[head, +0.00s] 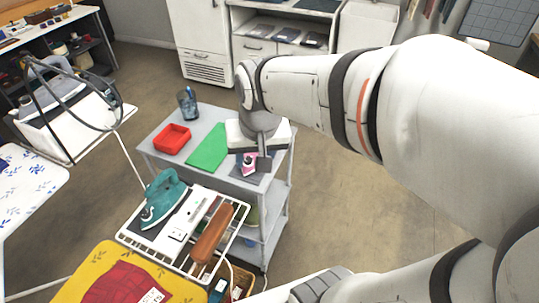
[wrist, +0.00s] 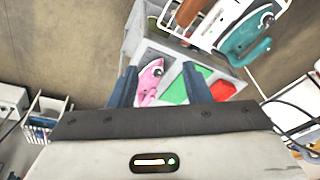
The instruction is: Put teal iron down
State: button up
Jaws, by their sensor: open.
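The teal iron (head: 163,198) rests on the left part of a white wire rack (head: 128,238) at the end of the ironing board. It also shows at the upper right of the wrist view (wrist: 245,40), well away from my fingers. My gripper (head: 258,162) is over the grey cart (head: 174,113), to the right of the teal iron and apart from it. In the wrist view my gripper (wrist: 160,88) has its two dark fingers spread, with a small pink iron (wrist: 150,78) showing between them. The pink iron lies on a dark mat on the cart top, partly hidden in the head view.
A red tray (head: 172,139), a green mat (head: 208,147) and a dark blue bottle (head: 187,102) are on the cart. A brown padded piece (head: 212,234) lies on the rack. A grey iron (head: 55,85) stands at left. Floor right of the cart is clear.

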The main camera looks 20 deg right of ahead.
jog(key=s+d+n, duration=0.1)
jog(key=s+d, duration=0.2)
jog(key=s, duration=0.3)
jog(key=shift+f+n, duration=0.3)
jog(key=shift+f, duration=0.1)
jog(key=shift+d, duration=0.1)
jog(key=shift+c, duration=0.8)
dwell(0.3)
